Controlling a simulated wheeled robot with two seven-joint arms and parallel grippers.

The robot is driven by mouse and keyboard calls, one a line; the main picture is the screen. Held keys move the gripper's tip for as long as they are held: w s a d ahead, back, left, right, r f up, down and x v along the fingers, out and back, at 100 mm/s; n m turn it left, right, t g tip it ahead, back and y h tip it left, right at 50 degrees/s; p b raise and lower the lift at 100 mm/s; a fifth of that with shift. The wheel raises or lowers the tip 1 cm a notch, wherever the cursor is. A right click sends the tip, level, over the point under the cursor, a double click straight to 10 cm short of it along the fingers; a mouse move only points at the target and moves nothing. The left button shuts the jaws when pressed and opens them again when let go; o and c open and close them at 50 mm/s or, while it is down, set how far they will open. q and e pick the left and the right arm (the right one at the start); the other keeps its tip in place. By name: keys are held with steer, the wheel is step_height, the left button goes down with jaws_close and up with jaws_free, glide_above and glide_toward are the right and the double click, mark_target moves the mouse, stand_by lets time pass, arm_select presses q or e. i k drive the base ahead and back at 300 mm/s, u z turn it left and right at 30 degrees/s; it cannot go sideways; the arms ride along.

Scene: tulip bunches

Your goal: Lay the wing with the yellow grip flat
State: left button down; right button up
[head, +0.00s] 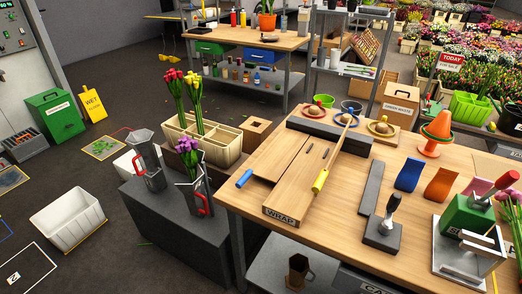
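The wooden board marked WRAP (286,196) lies on the workbench. The wing with the yellow grip (320,181) is along the board's right side. It shows as a narrow light strip (337,146) running to the back, so it seems raised on edge rather than flat, though its exact tilt is hard to tell. The wing with the blue grip (244,178) is on the board's left side and looks flat. Two small dark pieces lie on the board between them. Neither of my grippers is in view.
A dark bar (328,134) lies behind the board. A grey strip (371,187) and a dark block with an upright handle (383,231) are to its right. Blue (409,174) and orange (441,183) pieces are farther right. Flower pitchers (194,190) stand left of the bench.

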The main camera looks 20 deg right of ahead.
mark_target(316, 187)
steer(key=u, duration=0.45)
steer(key=i, duration=1.25)
steer(key=u, duration=0.45)
steer(key=k, duration=1)
steer(key=z, duration=0.05)
